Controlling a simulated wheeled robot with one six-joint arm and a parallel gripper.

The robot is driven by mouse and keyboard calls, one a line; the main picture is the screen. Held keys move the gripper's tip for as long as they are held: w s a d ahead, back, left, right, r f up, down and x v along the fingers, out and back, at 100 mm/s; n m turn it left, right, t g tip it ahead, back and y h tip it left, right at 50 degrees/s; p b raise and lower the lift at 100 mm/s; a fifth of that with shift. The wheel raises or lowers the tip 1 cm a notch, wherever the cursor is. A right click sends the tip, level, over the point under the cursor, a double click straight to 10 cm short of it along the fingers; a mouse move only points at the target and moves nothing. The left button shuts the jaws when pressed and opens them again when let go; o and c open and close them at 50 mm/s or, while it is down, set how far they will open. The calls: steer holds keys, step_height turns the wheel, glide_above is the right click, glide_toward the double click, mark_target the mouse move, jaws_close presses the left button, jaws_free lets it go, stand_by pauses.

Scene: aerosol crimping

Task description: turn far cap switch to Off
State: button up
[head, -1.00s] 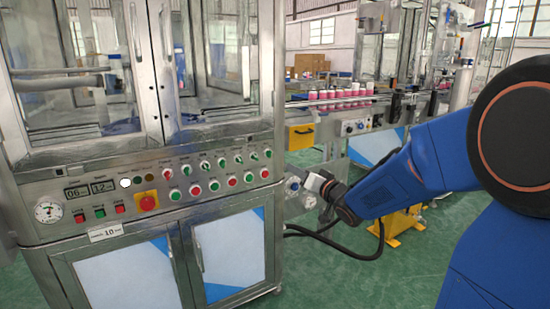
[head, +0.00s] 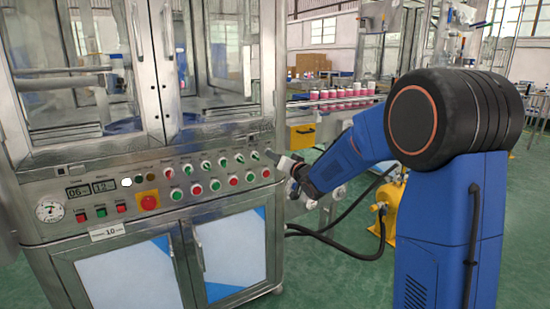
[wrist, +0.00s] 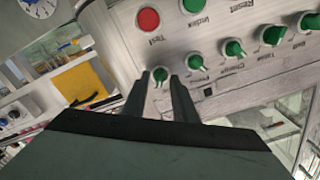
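A row of green rotary switches runs along the upper part of the machine's control panel (head: 130,213). The rightmost switch of that row shows in the wrist view (wrist: 160,75), between my two fingertips. Its label cannot be read. My gripper (head: 271,154) is at the right end of the panel in the head view. In the wrist view my gripper (wrist: 160,80) is open, with one finger on each side of the switch; contact cannot be told. The neighbouring green switch (wrist: 195,62) sits beside it, outside the fingers.
A red button (wrist: 148,20) and a green button (wrist: 193,5) lie close to the switch row. A red emergency knob (head: 148,202) on a yellow plate is farther left. A conveyor with pink-and-white cans (head: 335,94) stands behind my arm. Green floor is open at front right.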

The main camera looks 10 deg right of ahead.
steer(key=shift+w+a, duration=0.1)
steer(key=shift+w, duration=0.1)
jaws_close()
steer(key=shift+n, duration=0.3)
steer(key=n, duration=1.1)
steer(key=shift+n, duration=0.3)
stand_by(0.4)
